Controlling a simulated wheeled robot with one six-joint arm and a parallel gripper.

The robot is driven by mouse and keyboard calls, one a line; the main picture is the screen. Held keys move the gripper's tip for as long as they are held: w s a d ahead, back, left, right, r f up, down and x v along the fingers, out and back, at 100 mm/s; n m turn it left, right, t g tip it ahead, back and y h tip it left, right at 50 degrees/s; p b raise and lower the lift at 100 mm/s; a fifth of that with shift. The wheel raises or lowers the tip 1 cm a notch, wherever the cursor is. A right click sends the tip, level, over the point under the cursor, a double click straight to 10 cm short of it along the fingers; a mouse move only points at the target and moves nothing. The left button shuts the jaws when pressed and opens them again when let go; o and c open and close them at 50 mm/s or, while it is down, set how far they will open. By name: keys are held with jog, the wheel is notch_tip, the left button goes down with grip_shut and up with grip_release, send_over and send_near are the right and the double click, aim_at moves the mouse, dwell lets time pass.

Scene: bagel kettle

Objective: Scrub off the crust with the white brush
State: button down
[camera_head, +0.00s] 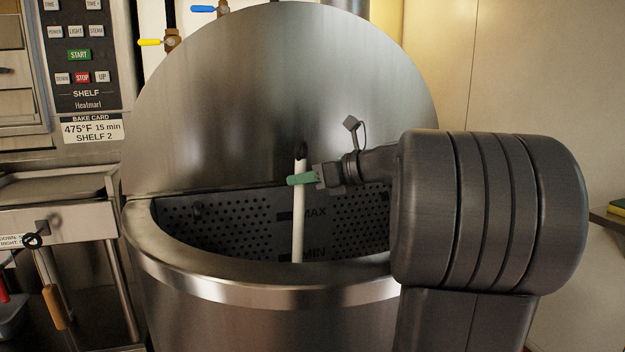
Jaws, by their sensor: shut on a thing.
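The large steel kettle (270,293) stands in the middle of the view, with its round lid (285,90) raised behind it. A white brush handle (298,225) with a dark top end stands nearly upright in the kettle opening. My gripper (302,179) has green fingertips and is shut on the upper part of this handle. It reaches in from the right, above the kettle rim. The lower end of the brush is hidden behind the front rim. I cannot make out any crust; the kettle's bottom is hidden.
A dark perforated plate (175,222) with MAX and MIN marks lines the back of the kettle. An oven control panel (83,55) and a steel drawer (60,223) are at the left. Valves with yellow (150,42) and blue handles are behind the lid.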

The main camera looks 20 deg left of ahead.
jog(key=shift+s+a, duration=0.8)
jog(key=shift+a, duration=0.1)
jog(key=shift+s+a, duration=0.1)
jog(key=shift+s+a+r, duration=0.1)
jog(key=shift+s+a, duration=0.45)
jog(key=shift+a, duration=0.2)
jog(key=s+d+b, duration=0.1)
jog(key=s+d, duration=0.1)
jog(key=s, duration=0.1)
jog(key=shift+d+b, duration=0.3)
jog(key=shift+w, duration=0.1)
jog(key=shift+w+d+f, duration=0.15)
jog(key=shift+w+d, duration=0.55)
jog(key=shift+d, duration=0.2)
jog(key=shift+w+d+f, duration=0.1)
jog(key=shift+w+d, duration=0.6)
jog(key=shift+d, duration=0.15)
